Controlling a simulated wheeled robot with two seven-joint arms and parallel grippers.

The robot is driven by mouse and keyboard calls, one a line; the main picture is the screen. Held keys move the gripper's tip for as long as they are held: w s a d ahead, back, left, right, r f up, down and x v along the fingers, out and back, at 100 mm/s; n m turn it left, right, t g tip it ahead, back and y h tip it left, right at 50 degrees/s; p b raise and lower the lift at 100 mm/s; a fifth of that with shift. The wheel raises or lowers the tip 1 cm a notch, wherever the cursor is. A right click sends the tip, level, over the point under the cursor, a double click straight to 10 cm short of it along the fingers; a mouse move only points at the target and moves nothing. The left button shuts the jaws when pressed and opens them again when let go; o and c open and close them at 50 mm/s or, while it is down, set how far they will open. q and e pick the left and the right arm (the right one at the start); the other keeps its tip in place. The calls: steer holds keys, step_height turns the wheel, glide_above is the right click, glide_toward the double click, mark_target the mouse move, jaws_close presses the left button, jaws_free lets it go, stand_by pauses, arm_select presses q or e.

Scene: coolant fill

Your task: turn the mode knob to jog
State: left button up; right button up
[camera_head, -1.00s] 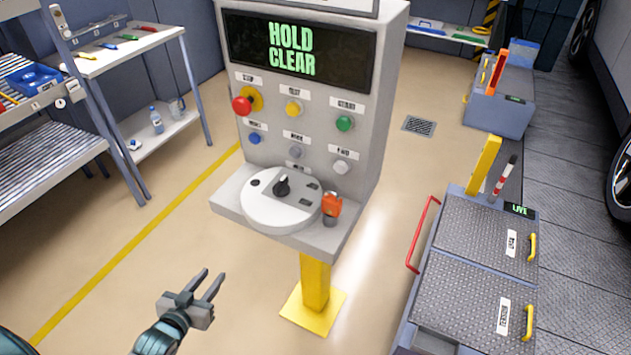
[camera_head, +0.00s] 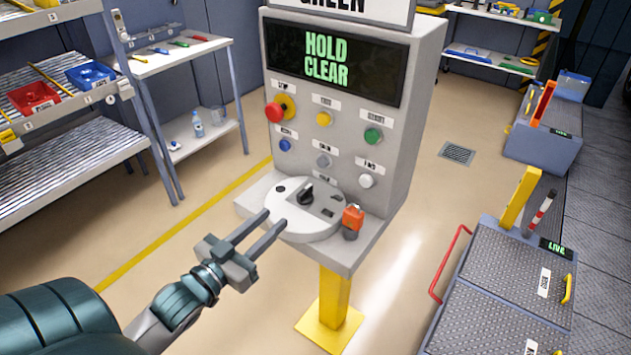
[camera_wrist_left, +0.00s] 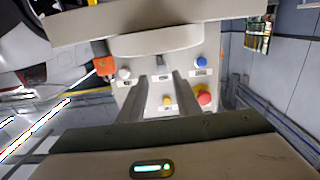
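The black mode knob (camera_head: 306,194) stands on a round white plate (camera_head: 283,222) on the shelf of the grey control console (camera_head: 412,100). The screen (camera_head: 335,62) reads "HOLD CLEAR". My left gripper (camera_head: 273,226) is open and empty, its two fingers apart and pointing at the plate's near left edge. The knob lies beyond the fingertips, with a gap between. In the left wrist view the console appears upside down, with the open fingers (camera_wrist_left: 166,80) in front of its button panel. The knob's markings are too small to read. My right gripper is not in view.
An orange-capped part (camera_head: 352,219) stands on the shelf right of the plate. Red, yellow, green, blue, grey and white buttons cover the panel above, including a red mushroom button (camera_head: 274,112). A cart with a red handle (camera_head: 449,262) stands at right. Shelves with bins (camera_head: 33,97) stand at left.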

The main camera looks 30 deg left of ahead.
arm_select(q)
steer(key=w+p, duration=0.1)
steer(key=w, duration=0.4)
steer(key=w+p, duration=0.2)
steer(key=w, duration=0.3)
steer(key=w+d+p, duration=0.1)
steer(key=w, duration=0.5)
steer(key=shift+d+p, duration=0.1)
steer(key=shift+p, duration=0.2)
steer(key=shift+w+d, duration=0.1)
steer(key=shift+w, duration=0.5)
jaws_close()
